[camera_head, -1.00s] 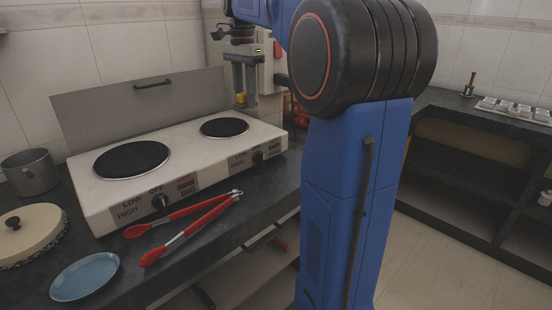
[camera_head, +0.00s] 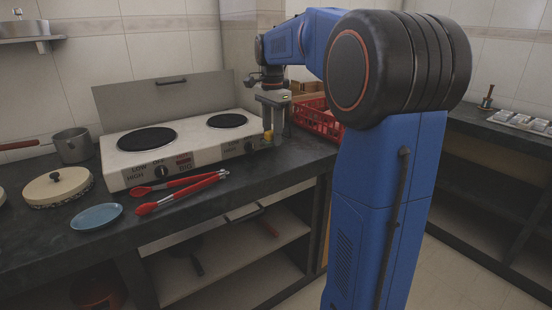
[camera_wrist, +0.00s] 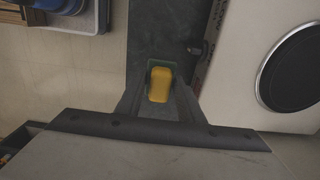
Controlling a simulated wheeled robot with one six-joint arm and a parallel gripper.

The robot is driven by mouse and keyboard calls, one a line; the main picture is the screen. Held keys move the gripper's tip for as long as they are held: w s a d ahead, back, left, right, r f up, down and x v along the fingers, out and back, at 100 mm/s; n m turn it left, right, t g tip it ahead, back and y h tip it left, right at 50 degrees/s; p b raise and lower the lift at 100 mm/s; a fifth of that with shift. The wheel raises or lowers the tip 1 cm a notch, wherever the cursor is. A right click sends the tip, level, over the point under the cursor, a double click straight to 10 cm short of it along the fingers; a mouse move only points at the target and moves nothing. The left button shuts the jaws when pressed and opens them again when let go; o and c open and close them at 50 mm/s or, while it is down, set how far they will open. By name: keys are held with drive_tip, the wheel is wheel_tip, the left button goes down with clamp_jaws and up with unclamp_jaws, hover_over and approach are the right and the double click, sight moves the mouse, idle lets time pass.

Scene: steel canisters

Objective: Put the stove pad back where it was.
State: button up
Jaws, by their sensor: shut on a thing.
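The stove pad appears to be the small yellow block with a green layer (camera_wrist: 160,84). My gripper (camera_wrist: 159,88) is shut on it in the wrist view. I cannot tell whether the pad touches the counter.
Red tongs (camera_head: 180,190) lie before the stove. A blue plate (camera_head: 97,217), lidded pan (camera_head: 57,188) and steel pot (camera_head: 73,146) are at left. A red crate (camera_head: 318,118) stands behind my gripper at right. Bare counter (camera_head: 290,155) lies right of the stove.

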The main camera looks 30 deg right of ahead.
sight(272, 131)
drive_tip(key=shift+f, duration=3.45)
drive_tip(key=shift+f, duration=0.1)
drive_tip(key=o, duration=1.2)
wheel_tip(272, 131, up, 12)
drive_tip(key=shift+f, duration=0.1)
drive_tip(key=shift+r, duration=0.2)
